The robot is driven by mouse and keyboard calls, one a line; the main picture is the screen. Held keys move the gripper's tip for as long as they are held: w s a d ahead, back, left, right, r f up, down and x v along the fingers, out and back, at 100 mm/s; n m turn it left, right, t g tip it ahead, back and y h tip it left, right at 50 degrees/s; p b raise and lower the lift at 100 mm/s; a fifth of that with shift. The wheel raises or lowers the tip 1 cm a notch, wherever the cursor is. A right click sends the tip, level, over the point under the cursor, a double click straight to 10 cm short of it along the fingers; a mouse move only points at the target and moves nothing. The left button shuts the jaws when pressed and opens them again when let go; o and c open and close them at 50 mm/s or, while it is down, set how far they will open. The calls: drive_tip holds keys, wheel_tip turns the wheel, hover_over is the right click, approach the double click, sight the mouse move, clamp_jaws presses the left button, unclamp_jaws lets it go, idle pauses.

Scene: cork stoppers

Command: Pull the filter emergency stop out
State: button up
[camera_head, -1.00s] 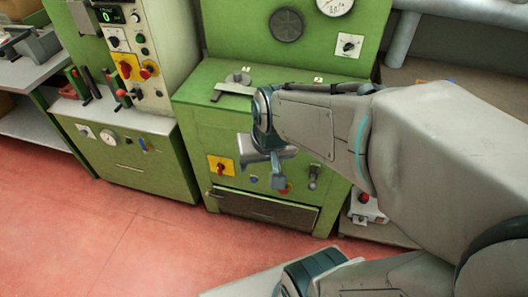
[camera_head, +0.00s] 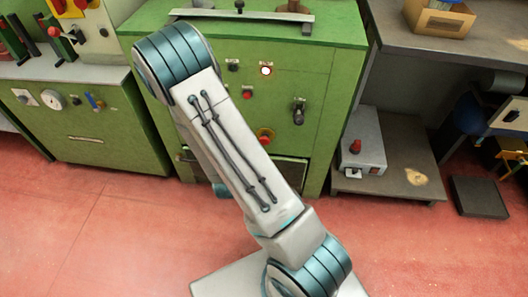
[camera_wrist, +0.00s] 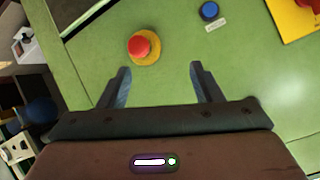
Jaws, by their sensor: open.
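A red mushroom button on a round yellow base (camera_wrist: 142,47) sits on the green cabinet front in the wrist view. It lies just beyond my gripper (camera_wrist: 160,68), left of the middle of the gap between the fingers. My gripper is open and empty, and the fingers appear apart from the button. The same red and yellow button (camera_head: 265,137) shows in the head view beside my arm, low on the cabinet. My gripper is hidden behind my arm there. Whether the button is pressed in or out I cannot tell.
A blue button (camera_wrist: 209,11) and a yellow plate (camera_wrist: 296,18) are near it in the wrist view. Another red button tops a grey box (camera_head: 362,150) on a low shelf (camera_head: 400,182) at right. A lit lamp (camera_head: 265,70) is higher on the cabinet. Red floor is open in front.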

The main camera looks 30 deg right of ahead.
sight(265, 139)
drive_tip(key=s+d+f+n+t+h+b, duration=0.25)
drive_tip(key=s+f+t+b, duration=0.2)
drive_tip(key=f+b, duration=0.3)
drive_tip(key=shift+m+t+h, duration=0.25)
drive_tip(key=b+x, duration=0.3)
drive_tip(key=x, duration=1.1)
drive_tip(key=shift+w+f, duration=0.15)
drive_tip(key=shift+w, duration=0.15)
